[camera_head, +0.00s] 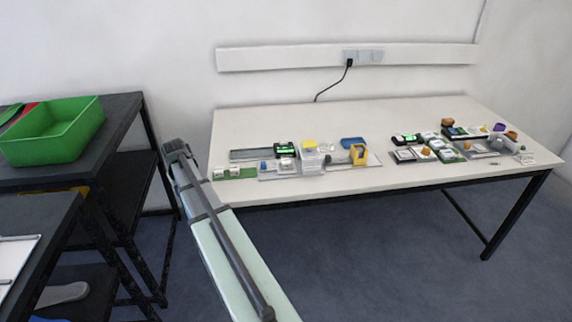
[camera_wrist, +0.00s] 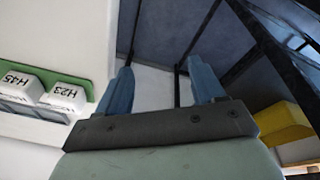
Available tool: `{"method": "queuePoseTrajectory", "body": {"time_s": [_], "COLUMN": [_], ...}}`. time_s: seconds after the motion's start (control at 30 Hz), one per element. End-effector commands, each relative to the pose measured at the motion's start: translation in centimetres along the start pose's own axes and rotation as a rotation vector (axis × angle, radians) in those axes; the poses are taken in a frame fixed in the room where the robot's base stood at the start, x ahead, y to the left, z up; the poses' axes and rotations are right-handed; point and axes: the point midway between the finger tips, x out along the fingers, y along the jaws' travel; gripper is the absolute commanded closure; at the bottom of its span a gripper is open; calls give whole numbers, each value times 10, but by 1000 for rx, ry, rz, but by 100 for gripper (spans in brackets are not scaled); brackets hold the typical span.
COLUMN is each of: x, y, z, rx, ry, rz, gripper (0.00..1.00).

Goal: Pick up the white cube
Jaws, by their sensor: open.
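Two white cubes sit side by side on a green strip (camera_head: 250,172) at the left front of the white table. The left cube (camera_head: 218,174) and right cube (camera_head: 235,172) are small in the head view. In the wrist view, one cube marked H45 (camera_wrist: 24,84) and another marked H23 (camera_wrist: 64,97) are at the left, outside the jaws. My gripper (camera_wrist: 158,63) is open, with its two blue fingers apart and nothing between them. In the head view my arm's end (camera_head: 175,150) is left of the cubes, beyond the table's left edge; the fingers are not clear there.
Gadgets, a yellow-topped white block (camera_head: 310,147) and a yellow holder (camera_head: 359,154) stand right of the cubes. More small items crowd the table's right. Dark shelves with a green bin (camera_head: 50,140) stand at the left. The white table (camera_head: 400,112) is clear along its back.

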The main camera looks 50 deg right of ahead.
Motion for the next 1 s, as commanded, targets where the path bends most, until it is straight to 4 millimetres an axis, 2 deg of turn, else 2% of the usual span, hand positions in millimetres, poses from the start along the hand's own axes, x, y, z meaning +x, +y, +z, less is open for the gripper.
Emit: {"method": "queuePoseTrajectory", "body": {"time_s": [0.03, 0.07, 0.1, 0.17, 0.47, 0.7, 0.8, 1.0], "x": [-15, -23, -33, -41, -83, -120, -135, -155], "y": [13, 22, 39, 64, 187, 277, 307, 346], "z": [-12, -15, -18, -14, 17, 56, 73, 98], "rx": [12, 22, 43, 77, 250, 382, 429, 490], "ry": [19, 26, 34, 33, 29, 31, 34, 36], "rz": [7, 10, 14, 15, 17, 19, 20, 22], "gripper": [32, 32, 32, 32, 32, 32, 32, 32]}}
